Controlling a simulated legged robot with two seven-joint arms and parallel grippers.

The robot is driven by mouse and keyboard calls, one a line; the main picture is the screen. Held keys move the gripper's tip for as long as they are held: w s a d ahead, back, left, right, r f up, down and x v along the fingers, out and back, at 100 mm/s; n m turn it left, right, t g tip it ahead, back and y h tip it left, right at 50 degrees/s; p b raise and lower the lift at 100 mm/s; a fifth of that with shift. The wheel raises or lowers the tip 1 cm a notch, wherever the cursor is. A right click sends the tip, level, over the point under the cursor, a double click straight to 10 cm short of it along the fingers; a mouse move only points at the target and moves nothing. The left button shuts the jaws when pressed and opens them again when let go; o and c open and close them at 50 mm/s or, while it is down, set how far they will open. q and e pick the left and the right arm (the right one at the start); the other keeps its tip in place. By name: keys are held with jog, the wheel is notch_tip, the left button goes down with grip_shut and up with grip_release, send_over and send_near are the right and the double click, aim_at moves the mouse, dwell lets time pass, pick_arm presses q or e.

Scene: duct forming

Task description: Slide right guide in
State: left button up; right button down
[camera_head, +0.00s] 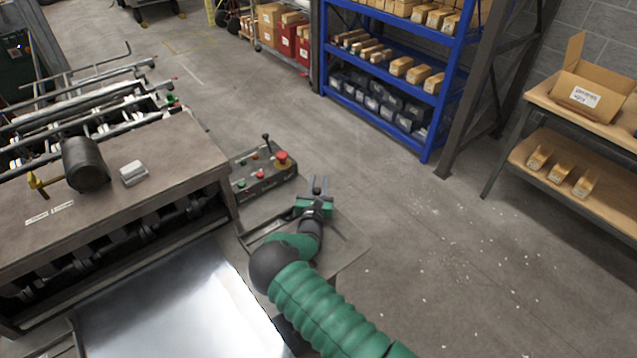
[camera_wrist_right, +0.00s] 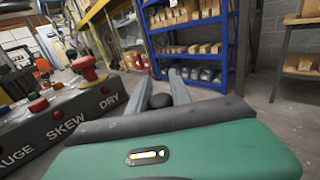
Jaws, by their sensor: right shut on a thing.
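My right gripper (camera_head: 319,183) reaches out over the small side table next to the machine, its two grey fingers pointing away from me. It is shut on a small black round knob, which shows between the fingers in the right wrist view (camera_wrist_right: 162,101). A dark metal bar (camera_head: 266,224), which looks like the right guide, runs along the side table left of my gripper. My arm partly hides it, and I cannot tell how the knob joins it. A shiny metal sheet (camera_head: 165,305) lies flat in front of the machine. My left gripper is out of view.
A control box (camera_head: 262,171) with buttons and a lever stands just left of my right gripper; its SKEW and DRY labels show in the wrist view. A dark cylinder (camera_head: 86,164) and a light block (camera_head: 133,173) rest on the machine top.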

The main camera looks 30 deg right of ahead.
jog(key=shift+s+d, duration=0.15)
jog(key=a, duration=0.6)
jog(key=shift+s+f+p, duration=0.25)
jog(key=shift+p, duration=0.15)
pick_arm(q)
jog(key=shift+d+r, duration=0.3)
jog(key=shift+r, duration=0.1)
pick_arm(e)
jog(key=shift+a, duration=0.15)
